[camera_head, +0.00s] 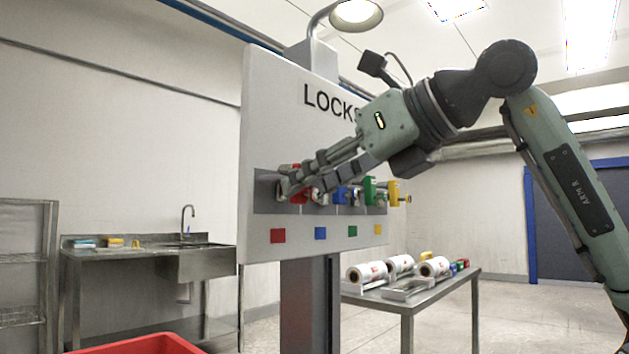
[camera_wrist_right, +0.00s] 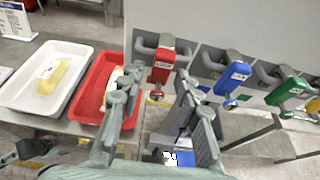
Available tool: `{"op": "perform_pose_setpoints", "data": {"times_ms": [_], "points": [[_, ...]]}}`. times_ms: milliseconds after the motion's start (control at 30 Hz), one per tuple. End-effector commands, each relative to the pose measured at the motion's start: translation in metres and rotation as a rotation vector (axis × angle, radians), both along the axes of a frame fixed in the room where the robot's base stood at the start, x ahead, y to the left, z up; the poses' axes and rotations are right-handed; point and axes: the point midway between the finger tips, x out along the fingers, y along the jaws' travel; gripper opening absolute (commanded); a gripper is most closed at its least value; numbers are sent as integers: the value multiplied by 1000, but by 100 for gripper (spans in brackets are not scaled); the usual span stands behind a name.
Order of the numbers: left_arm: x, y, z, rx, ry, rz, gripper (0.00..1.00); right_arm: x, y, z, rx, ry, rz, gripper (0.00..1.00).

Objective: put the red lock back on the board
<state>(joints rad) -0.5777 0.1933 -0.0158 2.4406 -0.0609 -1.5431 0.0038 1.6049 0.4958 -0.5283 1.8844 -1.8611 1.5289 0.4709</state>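The white LOCKS board (camera_head: 300,120) stands upright in the head view, with a row of pegs and coloured squares below. The red lock (camera_wrist_right: 163,65) appears to hang at a grey peg on the board, to the left of the blue lock (camera_wrist_right: 233,76) and green lock (camera_wrist_right: 287,91) in the wrist view. My right gripper (camera_wrist_right: 158,80) is open, its fingers on either side of the red lock with gaps visible. In the head view the right gripper (camera_head: 288,186) partly hides the red lock (camera_head: 299,197).
The yellow lock (camera_head: 393,193) is at the row's right end. A metal table (camera_head: 410,303) with white rolls stands behind the board. A red tray (camera_wrist_right: 88,98) and a white tray (camera_wrist_right: 28,92) sit on a table left of the board in the wrist view.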

Motion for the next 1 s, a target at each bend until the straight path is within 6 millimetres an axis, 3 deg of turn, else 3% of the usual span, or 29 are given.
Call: {"op": "perform_pose_setpoints", "data": {"times_ms": [433,1000], "points": [[0,0,0,0,0,0,53,-5,-6,3,0,0,-1,43],[0,0,0,0,0,0,53,-73,-73,39,0,-1,-2,43]]}}
